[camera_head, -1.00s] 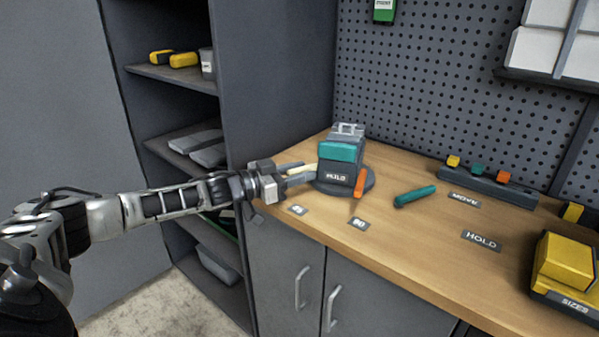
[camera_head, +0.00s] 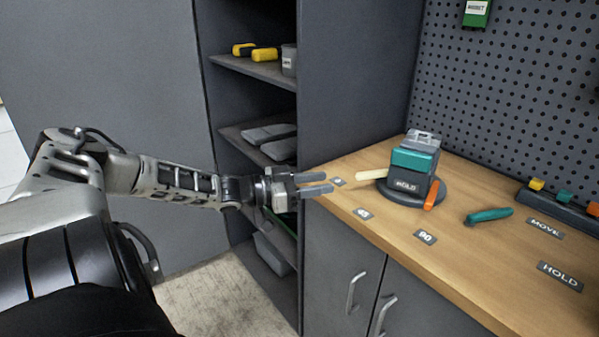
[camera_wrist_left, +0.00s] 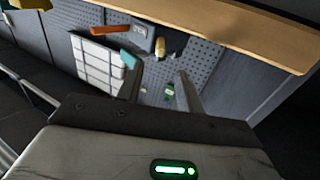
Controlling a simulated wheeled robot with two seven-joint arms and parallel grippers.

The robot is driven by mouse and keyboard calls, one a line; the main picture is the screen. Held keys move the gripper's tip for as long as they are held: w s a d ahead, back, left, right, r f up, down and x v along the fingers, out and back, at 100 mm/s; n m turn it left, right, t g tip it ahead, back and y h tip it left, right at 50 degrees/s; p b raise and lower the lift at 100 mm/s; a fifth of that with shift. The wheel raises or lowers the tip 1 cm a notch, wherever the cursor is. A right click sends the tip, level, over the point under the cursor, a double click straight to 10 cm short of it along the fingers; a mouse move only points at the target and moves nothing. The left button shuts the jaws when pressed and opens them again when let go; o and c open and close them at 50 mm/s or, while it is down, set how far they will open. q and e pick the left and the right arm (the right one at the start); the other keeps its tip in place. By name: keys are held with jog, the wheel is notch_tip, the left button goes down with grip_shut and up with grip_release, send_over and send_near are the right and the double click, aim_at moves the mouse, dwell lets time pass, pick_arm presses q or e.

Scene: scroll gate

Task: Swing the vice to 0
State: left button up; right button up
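The vice (camera_head: 412,163) is a teal and grey block marked HOLD on a round dark base (camera_head: 440,193) on the bench. Its pale handle (camera_head: 370,175) points left, toward a small tag (camera_head: 338,181) whose print I cannot read. Tags 45 (camera_head: 363,213) and 90 (camera_head: 425,237) lie along the front. An orange lever (camera_head: 431,195) stands at the vice's right. My left gripper (camera_head: 328,183) is open and empty, left of the handle and apart from it, by the bench's left end. Its open fingers also show in the left wrist view (camera_wrist_left: 160,82). My right gripper is not in view.
A teal-handled tool (camera_head: 488,216) lies right of the vice, near the MOVE (camera_head: 545,228) and HOLD (camera_head: 560,275) tags. An open shelf unit (camera_head: 255,70) stands behind my left arm. Pegboard (camera_head: 500,100) rises behind the bench. The bench front (camera_head: 460,275) has bare wood.

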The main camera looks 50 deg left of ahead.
pick_arm(q)
jog(key=p+v, duration=0.1)
jog(key=v, duration=0.3)
jog(key=c, duration=0.3)
jog(key=shift+g, duration=0.3)
jog(key=d+f, duration=0.1)
jog(key=f, duration=0.1)
jog(key=s+d+f, duration=0.1)
jog(key=d+f, duration=0.1)
jog(key=shift+f, duration=0.1)
grip_shut()
jog(key=s+d+f+n+g+y, duration=0.1)
jog(key=s+d+f, duration=0.3)
jog(key=d, duration=0.6)
jog(key=s+d+f+g+y, duration=0.2)
jog(key=s+d+f, duration=0.2)
jog(key=d+f, duration=0.3)
jog(key=s+d+f+n+g+y, duration=0.1)
jog(key=s+d+f, duration=0.3)
jog(key=d, duration=0.8)
jog(key=shift+s+d+f+n+g+y, duration=0.2)
jog(key=shift+d+f+n+g+y, duration=0.15)
jog(key=shift+f+g, duration=0.3)
